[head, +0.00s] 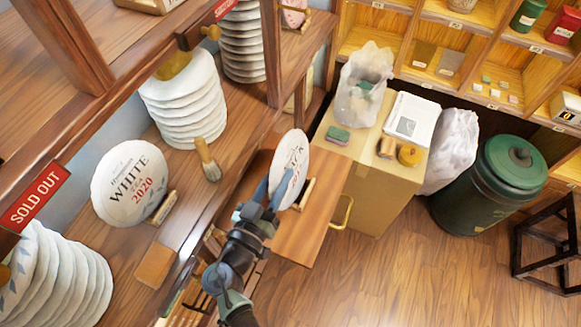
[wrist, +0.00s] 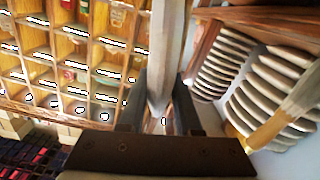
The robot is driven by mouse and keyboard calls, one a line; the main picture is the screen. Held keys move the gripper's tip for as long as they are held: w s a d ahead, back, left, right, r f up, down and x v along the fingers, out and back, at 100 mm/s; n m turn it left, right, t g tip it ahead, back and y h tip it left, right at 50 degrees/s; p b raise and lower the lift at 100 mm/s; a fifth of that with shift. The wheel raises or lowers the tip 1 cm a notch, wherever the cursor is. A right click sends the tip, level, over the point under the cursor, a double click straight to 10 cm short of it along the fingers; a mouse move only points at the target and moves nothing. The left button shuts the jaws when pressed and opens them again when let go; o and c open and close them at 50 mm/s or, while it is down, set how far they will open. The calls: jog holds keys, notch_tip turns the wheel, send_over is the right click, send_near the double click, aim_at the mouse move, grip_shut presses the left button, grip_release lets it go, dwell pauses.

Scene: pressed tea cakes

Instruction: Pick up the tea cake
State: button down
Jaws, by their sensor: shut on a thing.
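A round white-wrapped tea cake (head: 291,165) with dark and red print stands nearly on edge in my gripper (head: 262,197). My gripper is shut on its lower left edge in the head view. In the wrist view the cake (wrist: 166,50) shows edge-on as a pale upright band between the two fingers of my gripper (wrist: 158,105). In the head view it is over or beside a brown wooden board (head: 312,225); I cannot tell whether it touches it. A small wooden stand (head: 307,193) shows just right of the cake.
Another cake marked "WHITE 2020" (head: 128,200) leans on the left shelf, near a brush (head: 208,160) and stacks of wrapped cakes (head: 190,110). A cardboard box (head: 375,190) with small items is right of the held cake. A green bin (head: 490,185) stands farther right.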

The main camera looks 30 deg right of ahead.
jog(key=shift+r, duration=0.1)
jog(key=shift+r+b, duration=0.6)
jog(key=shift+r, duration=4.4)
